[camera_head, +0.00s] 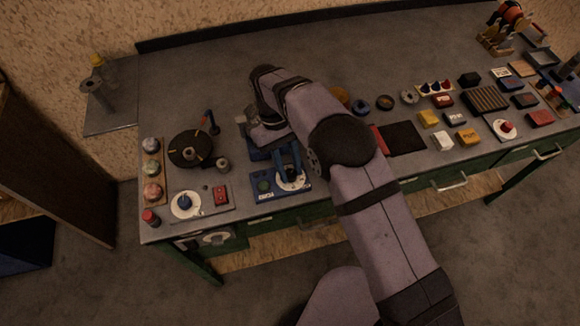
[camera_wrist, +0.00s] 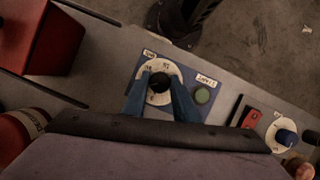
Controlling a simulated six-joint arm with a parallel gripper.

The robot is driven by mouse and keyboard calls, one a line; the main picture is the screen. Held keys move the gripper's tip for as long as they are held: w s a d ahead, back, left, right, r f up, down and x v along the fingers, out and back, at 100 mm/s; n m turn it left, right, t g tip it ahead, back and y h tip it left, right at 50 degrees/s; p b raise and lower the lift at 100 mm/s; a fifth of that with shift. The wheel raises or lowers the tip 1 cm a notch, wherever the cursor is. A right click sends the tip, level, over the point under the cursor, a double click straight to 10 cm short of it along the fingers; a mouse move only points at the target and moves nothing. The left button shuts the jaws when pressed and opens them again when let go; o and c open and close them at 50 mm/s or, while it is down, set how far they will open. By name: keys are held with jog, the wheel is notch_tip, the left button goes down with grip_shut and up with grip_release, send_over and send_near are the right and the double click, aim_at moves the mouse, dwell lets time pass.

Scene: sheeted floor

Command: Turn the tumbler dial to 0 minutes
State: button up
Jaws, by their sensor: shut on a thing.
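A white dial (camera_head: 292,181) with a black knob sits on a blue panel (camera_head: 262,197) near the front edge of the bench. In the wrist view the dial (camera_wrist: 175,70) has small marks around its rim, too small to read surely. My gripper (camera_wrist: 160,88) has its two blue fingers shut on either side of the black knob (camera_wrist: 159,81). In the head view my gripper (camera_head: 289,172) comes down over the dial and partly hides it. A green button (camera_wrist: 202,95) is beside the dial on the same panel. Where the knob points cannot be told.
A second white dial with a blue knob (camera_head: 184,203) and a red block (camera_head: 221,195) share a grey plate to the left. A black turntable (camera_head: 190,149) stands behind them.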

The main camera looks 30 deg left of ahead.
jog(key=n+t, duration=0.1)
jog(key=n, duration=0.1)
jog(key=n+t, duration=0.1)
jog(key=n, duration=0.2)
jog(key=shift+s+r+n, duration=0.1)
jog(key=shift+s+n, duration=0.05)
jog(key=shift+n, duration=0.15)
jog(key=shift+s+n+t, duration=0.1)
jog(key=shift+n+t, duration=0.7)
jog(key=shift+n, duration=1.2)
jog(key=o, duration=1.1)
jog(key=shift+c, duration=0.2)
jog(key=b+v, duration=0.2)
jog(key=v, duration=0.5)
jog(key=shift+a, duration=0.15)
